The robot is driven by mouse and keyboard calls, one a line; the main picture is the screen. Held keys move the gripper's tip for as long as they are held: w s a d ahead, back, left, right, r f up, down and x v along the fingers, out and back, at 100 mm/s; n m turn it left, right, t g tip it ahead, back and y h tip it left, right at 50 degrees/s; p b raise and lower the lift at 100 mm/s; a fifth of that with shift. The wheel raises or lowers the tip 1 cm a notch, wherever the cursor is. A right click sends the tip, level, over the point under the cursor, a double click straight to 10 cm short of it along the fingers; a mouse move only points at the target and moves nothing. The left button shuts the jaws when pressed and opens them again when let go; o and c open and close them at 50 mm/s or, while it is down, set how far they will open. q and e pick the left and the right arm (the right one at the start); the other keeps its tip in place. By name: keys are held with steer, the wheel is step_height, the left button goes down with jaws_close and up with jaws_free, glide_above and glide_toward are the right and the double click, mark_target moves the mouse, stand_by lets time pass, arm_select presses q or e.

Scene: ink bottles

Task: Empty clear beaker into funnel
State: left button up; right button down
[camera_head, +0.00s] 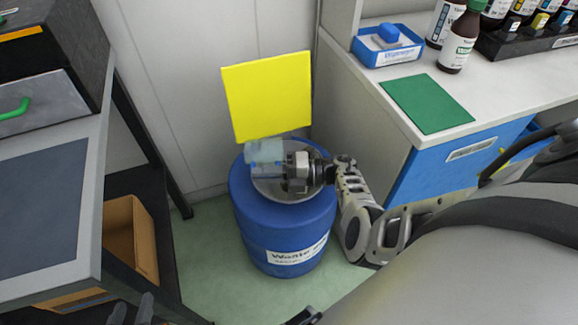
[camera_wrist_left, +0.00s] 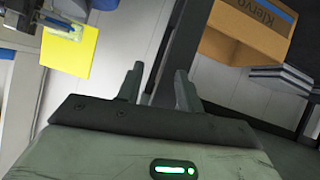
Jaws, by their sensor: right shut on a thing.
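The clear beaker (camera_head: 264,152) is held over the blue waste drum (camera_head: 262,232) in the head view. It looks tipped on its side, with its open end hard to make out; I cannot tell whether liquid is in it. My right gripper (camera_head: 285,171) is shut on the beaker from the right. The grey round funnel (camera_head: 287,192) on the drum's top lies below, partly hidden by the beaker and gripper. My left gripper (camera_head: 132,310) is at the bottom left of the head view, open and empty. Its spread fingers show in the left wrist view (camera_wrist_left: 158,82).
An upright yellow panel (camera_head: 268,95) stands behind the drum. A counter with a green mat (camera_head: 426,104), blue tray (camera_head: 386,48) and bottles (camera_head: 460,38) is at right. A dark-topped bench (camera_head: 40,210) and cardboard box (camera_head: 130,238) are at left. Green floor is clear around the drum.

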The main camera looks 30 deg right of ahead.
steer(key=shift+r, duration=0.2)
steer(key=shift+w+r+y, duration=0.2)
steer(key=shift+r+y, duration=0.1)
steer(key=shift+y, duration=0.1)
steer(key=shift+t, duration=0.3)
